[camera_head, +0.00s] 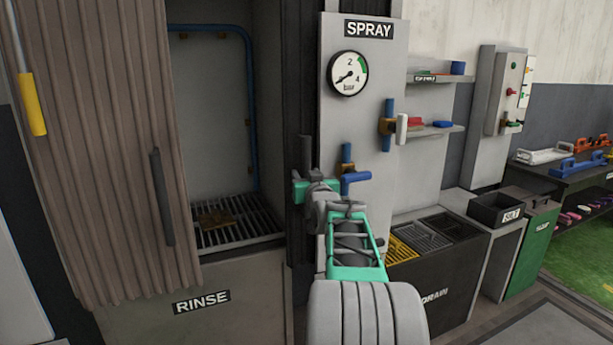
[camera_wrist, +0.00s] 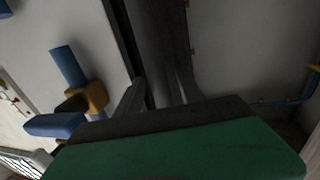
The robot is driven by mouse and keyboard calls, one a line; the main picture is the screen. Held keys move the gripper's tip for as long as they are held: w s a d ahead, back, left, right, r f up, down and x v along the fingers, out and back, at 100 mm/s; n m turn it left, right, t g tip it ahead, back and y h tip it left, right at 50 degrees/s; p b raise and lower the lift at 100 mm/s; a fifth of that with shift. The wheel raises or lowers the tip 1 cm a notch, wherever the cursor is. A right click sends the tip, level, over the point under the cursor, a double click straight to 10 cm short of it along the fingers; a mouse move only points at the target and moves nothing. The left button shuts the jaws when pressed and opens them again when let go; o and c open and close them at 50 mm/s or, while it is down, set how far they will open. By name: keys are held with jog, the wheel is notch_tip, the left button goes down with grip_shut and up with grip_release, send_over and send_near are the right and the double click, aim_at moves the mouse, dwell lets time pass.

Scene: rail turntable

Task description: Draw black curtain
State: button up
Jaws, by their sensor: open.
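A dark, bunched vertical strip that looks like the black curtain (camera_head: 296,75) hangs at the right edge of the rinse booth. Its folds also show in the wrist view (camera_wrist: 160,45). A dark upright bar, apparently its handle (camera_head: 305,153), stands just above my gripper (camera_head: 312,187); a dark bar also shows in the wrist view (camera_wrist: 130,100). My gripper is open at that strip, with green fingers; I cannot tell whether the bar is between them.
A brown curtain (camera_head: 105,150) with a dark handle (camera_head: 162,197) covers the booth's left part. The spray panel (camera_head: 360,125) is just right of my gripper, with a blue-handled valve (camera_head: 355,178) close by. A drain bin (camera_head: 435,290) stands lower right. The booth opening is clear above its grate (camera_head: 245,215).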

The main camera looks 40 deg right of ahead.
grip_shut()
dwell(0.4)
dwell(1.0)
